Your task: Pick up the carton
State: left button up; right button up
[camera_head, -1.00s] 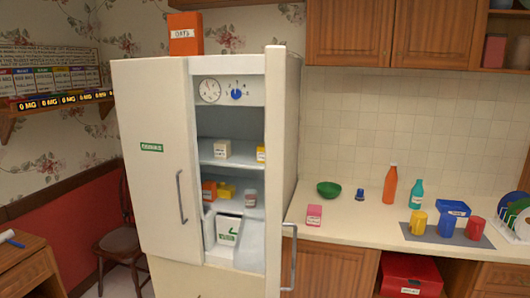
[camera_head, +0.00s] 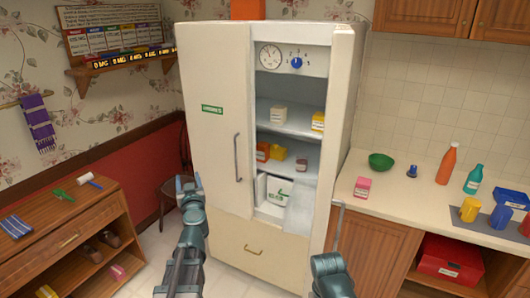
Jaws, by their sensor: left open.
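Several boxes sit in the open right side of a cream fridge (camera_head: 213,140); I cannot tell which is the carton. A white carton with green marks (camera_head: 273,190) stands in the lowest visible compartment. A cream box (camera_head: 278,115) and a yellow box (camera_head: 318,121) stand on the upper shelf. An orange box (camera_head: 262,151) and a yellow item (camera_head: 277,152) are on the shelf below. My left gripper (camera_head: 188,184) is open and empty, in front of the fridge's closed left door. My right arm shows at the bottom centre; its jaws cannot be made out.
A counter (camera_head: 405,190) at right holds a pink box (camera_head: 362,187), a green bowl (camera_head: 381,161), bottles and cups. A wooden shelf unit (camera_head: 60,225) stands at left. Floor shows between it and the fridge.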

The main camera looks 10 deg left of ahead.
aim_at(318, 120)
jog(key=i+j+z, duration=0.45)
jog(key=j+z, duration=0.15)
jog(key=i+j+z, duration=0.3)
jog(key=j+z, duration=0.35)
jog(key=i+j+z, duration=0.1)
jog(key=j+z, duration=0.2)
jog(key=j, duration=0.25)
